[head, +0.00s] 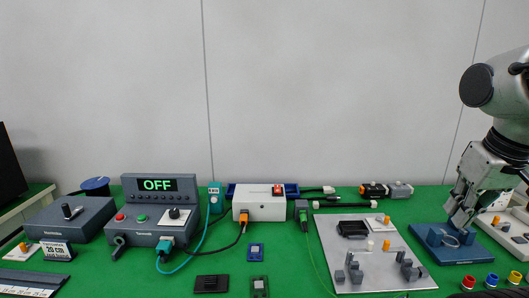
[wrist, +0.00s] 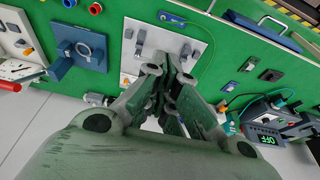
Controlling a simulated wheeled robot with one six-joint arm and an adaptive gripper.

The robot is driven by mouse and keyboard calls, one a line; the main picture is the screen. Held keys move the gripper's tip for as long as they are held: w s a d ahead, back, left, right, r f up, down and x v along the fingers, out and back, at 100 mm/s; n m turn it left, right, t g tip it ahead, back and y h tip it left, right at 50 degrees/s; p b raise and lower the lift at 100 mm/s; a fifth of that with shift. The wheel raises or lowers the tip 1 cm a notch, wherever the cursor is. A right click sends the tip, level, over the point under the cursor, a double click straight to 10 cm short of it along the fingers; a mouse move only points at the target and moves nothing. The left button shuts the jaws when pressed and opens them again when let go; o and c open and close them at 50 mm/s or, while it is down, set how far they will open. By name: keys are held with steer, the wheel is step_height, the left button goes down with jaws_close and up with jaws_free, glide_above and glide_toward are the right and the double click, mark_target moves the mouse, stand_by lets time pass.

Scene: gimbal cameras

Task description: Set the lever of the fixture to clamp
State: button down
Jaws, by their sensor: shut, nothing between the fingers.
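My gripper (head: 459,221) hangs just above and beyond the fixture in the head view, pointing down. In the wrist view its fingers (wrist: 166,68) are together and empty, in front of the pale plate. Contact with the fixture cannot be made out.
A pale plate (head: 337,264) with grey blocks and a black tray lies left of the fixture. Red, yellow and blue sockets (head: 491,280) stand in front. Another pale board (head: 506,242) is at far right. A control box (head: 152,222) reading OFF is at left, with cables.

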steer(key=c, duration=2.1)
jaws_free()
steer(key=shift+s+r+t, duration=0.15)
steer(key=shift+r+t, duration=0.15)
steer(key=shift+r, duration=0.2)
steer(key=o, duration=0.7)
steer(key=shift+d+r, duration=0.1)
steer(key=shift+r, duration=0.1)
steer(key=shift+c, duration=0.2)
steer(key=shift+d+f, duration=0.1)
steer(key=shift+f, duration=0.2)
steer(key=m+g, duration=0.5)
steer(key=m, duration=0.1)
glide_above(388, 216)
steer(key=f, duration=2)
steer(key=shift+s+f, duration=0.25)
steer(key=shift+f, duration=0.1)
steer(key=shift+w+r+t, duration=0.2)
steer(key=shift+r+t, duration=0.1)
steer(key=shift+t, duration=0.1)
steer(key=shift+m, duration=0.3)
step_height(388, 216, down, 8)
steer(key=shift+r, duration=0.1)
